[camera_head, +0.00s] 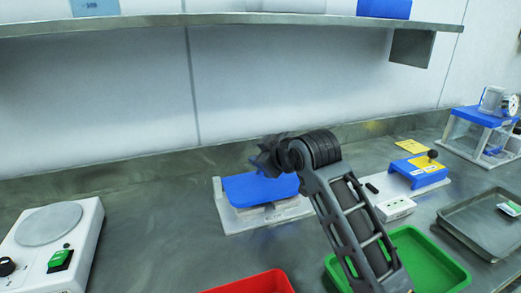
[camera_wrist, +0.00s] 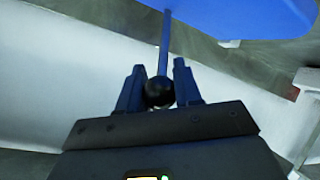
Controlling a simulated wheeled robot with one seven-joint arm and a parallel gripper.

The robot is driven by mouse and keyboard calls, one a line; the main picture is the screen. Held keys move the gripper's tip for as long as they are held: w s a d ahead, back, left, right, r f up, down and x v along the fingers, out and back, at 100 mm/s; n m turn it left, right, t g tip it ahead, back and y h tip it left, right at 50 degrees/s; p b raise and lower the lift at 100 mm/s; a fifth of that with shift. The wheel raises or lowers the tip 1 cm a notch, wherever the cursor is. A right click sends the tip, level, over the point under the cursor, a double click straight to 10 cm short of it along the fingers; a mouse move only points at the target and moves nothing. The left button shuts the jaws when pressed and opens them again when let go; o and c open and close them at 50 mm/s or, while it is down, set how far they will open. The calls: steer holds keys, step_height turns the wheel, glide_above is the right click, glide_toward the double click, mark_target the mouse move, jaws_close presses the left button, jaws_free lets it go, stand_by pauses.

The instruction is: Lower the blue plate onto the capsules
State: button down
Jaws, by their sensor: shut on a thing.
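The blue plate (camera_head: 258,187) lies roughly level over a pale base (camera_head: 232,222) in the middle of the bench. It also shows at the top of the wrist view (camera_wrist: 255,14). My gripper (camera_head: 268,158) is just above and behind the plate in the head view. In the wrist view my gripper (camera_wrist: 158,76) is shut on a black ball knob (camera_wrist: 159,93) at the end of a thin rod (camera_wrist: 164,42). The rod runs up toward the plate's edge. I cannot make out the capsules; the plate hides what is beneath it.
A red tray (camera_head: 255,284) and a green tray (camera_head: 428,258) lie in front. A white device with a round plate (camera_head: 48,223) stands left. A shelf (camera_head: 250,20) hangs above.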

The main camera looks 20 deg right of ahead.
steer(key=shift+s+a+r, duration=0.1)
steer(key=shift+s+r, duration=0.05)
stand_by(0.3)
steer(key=c, duration=1.1)
jaws_free()
steer(key=o, duration=0.3)
steer(key=shift+s, duration=0.1)
steer(key=v, duration=0.7)
steer(key=shift+s, duration=0.3)
